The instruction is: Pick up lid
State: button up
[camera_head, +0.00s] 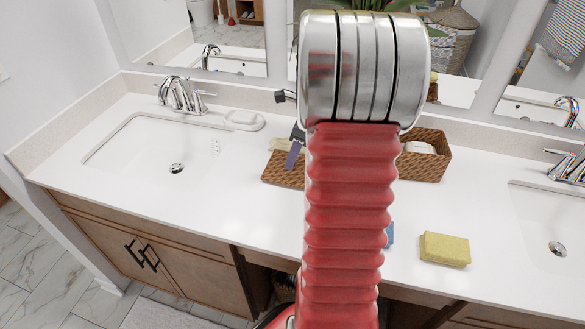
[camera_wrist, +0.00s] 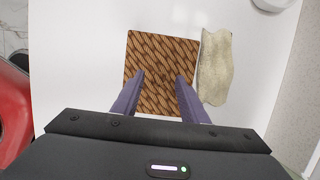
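The lid, a flat square of brown woven wicker (camera_wrist: 162,50), lies on the white counter. In the head view the lid (camera_head: 284,177) shows partly, left of my arm, which hides the rest. My gripper (camera_wrist: 160,75) is open, its two purple-grey fingers apart above the lid with nothing visibly held between them. In the head view one finger of my gripper (camera_head: 295,150) shows beside the arm, over the lid. How high the fingertips are above the lid is hard to tell.
A beige, rough-edged item (camera_wrist: 215,66) lies right beside the lid. A wicker basket (camera_head: 437,169) with white contents stands right of my arm. A yellow sponge (camera_head: 445,248), a white soap dish (camera_head: 244,121), left sink (camera_head: 150,150) and right sink (camera_head: 545,220) are also on the counter.

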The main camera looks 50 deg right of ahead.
jog(key=shift+x, duration=1)
jog(key=shift+c, duration=0.2)
grip_shut()
